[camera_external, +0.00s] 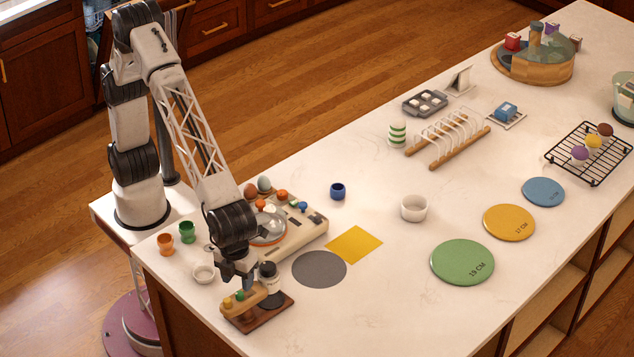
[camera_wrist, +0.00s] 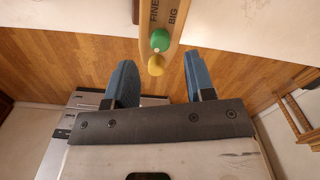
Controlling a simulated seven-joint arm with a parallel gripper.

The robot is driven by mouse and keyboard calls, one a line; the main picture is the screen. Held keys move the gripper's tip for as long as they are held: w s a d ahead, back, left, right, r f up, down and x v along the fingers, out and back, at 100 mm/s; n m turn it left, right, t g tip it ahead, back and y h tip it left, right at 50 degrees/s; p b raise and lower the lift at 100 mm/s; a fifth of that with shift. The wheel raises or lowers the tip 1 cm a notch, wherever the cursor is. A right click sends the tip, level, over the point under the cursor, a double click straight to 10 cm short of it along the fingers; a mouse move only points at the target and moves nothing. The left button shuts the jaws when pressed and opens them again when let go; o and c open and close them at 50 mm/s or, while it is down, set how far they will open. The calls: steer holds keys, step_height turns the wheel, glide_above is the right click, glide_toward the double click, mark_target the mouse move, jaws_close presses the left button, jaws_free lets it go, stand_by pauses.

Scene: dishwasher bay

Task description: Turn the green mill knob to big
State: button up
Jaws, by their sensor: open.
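The green mill knob (camera_wrist: 160,41) sits on a pale wooden bar marked FINE on the left and BIG on the right in the wrist view. Which label the knob points to cannot be told.
A dark jar (camera_external: 269,285) stands beside the knobs. Behind is a beige console (camera_external: 305,226) with several coloured knobs. A grey disc (camera_external: 319,269) lies to the right.

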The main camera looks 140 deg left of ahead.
mark_target(239, 293)
steer(key=shift+f, duration=2.35)
steer(key=shift+c, duration=0.5)
jaws_close()
steer(key=shift+n, duration=1.6)
steer(key=shift+o, duration=0.5)
jaws_free()
